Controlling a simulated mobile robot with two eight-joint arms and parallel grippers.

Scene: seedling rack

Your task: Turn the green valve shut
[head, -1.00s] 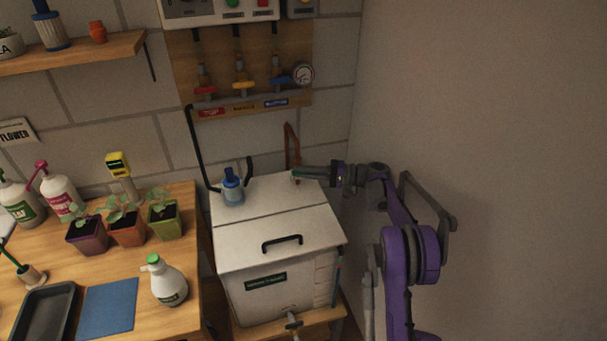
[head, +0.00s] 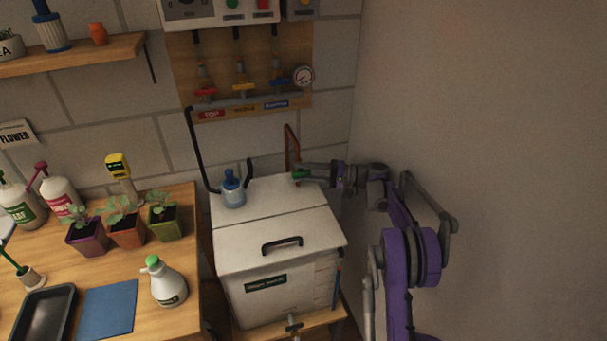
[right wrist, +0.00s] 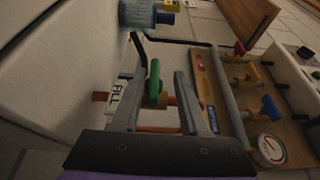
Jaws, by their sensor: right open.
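The green valve handle (right wrist: 153,83) shows in the right wrist view between the fingers of my right gripper (right wrist: 160,92). In the head view the green handle (head: 299,174) sits at the back right corner of the white tank, by a copper-red pipe, partly covered by the gripper. My right gripper (head: 305,170) reaches in from the right and is open, with one finger on each side of the handle. Whether a finger touches it I cannot tell. My left gripper is not in view.
The white lidded tank (head: 243,226) stands below, with a blue pump (head: 232,188) on its lid. A wooden board with red, yellow and blue valves (head: 240,88) and a gauge (head: 303,75) hangs above. A wooden bench (head: 205,262) with potted seedlings is at left.

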